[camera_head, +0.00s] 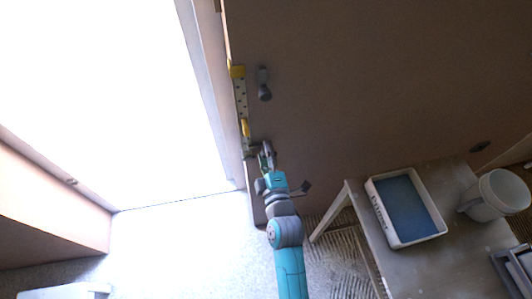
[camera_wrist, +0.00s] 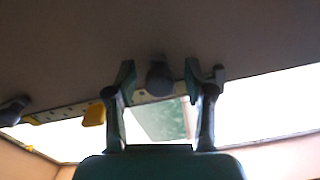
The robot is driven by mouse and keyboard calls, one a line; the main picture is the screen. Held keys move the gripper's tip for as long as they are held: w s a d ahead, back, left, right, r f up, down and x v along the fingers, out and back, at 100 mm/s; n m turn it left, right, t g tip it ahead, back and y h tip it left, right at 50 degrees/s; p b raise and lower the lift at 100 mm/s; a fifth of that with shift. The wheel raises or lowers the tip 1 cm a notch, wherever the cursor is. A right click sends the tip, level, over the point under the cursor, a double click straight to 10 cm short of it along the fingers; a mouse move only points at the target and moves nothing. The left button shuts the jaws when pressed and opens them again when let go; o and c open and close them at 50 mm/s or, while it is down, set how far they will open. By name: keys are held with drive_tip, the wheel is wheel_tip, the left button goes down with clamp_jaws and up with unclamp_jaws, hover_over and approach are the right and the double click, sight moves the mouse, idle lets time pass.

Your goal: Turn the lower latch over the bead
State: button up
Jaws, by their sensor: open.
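The lower latch (camera_wrist: 159,79) shows in the wrist view as a dark grey knob on the brown wall, between the fingertips of my gripper (camera_wrist: 160,75). The fingers are open and stand one on each side of it; I cannot tell whether either touches it. In the head view my gripper (camera_head: 267,152) is at the wall and mostly hides this latch. The bead (camera_head: 241,97) is a pale perforated strip along the edge of the bright opening. It also shows in the wrist view (camera_wrist: 67,112). The knob appears beside the strip, on the wall side.
The upper latch (camera_head: 264,85) sits on the wall, right of the bead. Yellow pieces (camera_head: 236,71) (camera_head: 246,128) are on the strip. A bench (camera_head: 365,225) at right carries a white tray (camera_head: 377,212) with a blue inside and a white bucket (camera_head: 503,192).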

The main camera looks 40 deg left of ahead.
drive_tip(key=v, duration=1.1)
drive_tip(key=shift+s+d, duration=0.25)
drive_tip(key=shift+d, duration=0.1)
drive_tip(key=s+d+f+m+t+h, duration=0.25)
drive_tip(key=d+m, duration=0.35)
drive_tip(key=d, duration=0.5)
drive_tip(key=s+d+f+m+t+h, duration=0.15)
drive_tip(key=s+d+m+h, duration=0.3)
drive_tip(key=d, duration=0.65)
drive_tip(key=s+d+r+m+h, duration=0.3)
drive_tip(key=s+d+m, duration=0.4)
drive_tip(key=s, duration=0.1)
drive_tip(key=s+d+r+m+g+h, duration=0.1)
drive_tip(key=s+d+r+m+h, duration=0.2)
drive_tip(key=s+d+m, duration=0.3)
drive_tip(key=shift+s+d+r+m+h, duration=0.35)
drive_tip(key=shift+s+m, duration=0.4)
drive_tip(key=shift+s, duration=0.3)
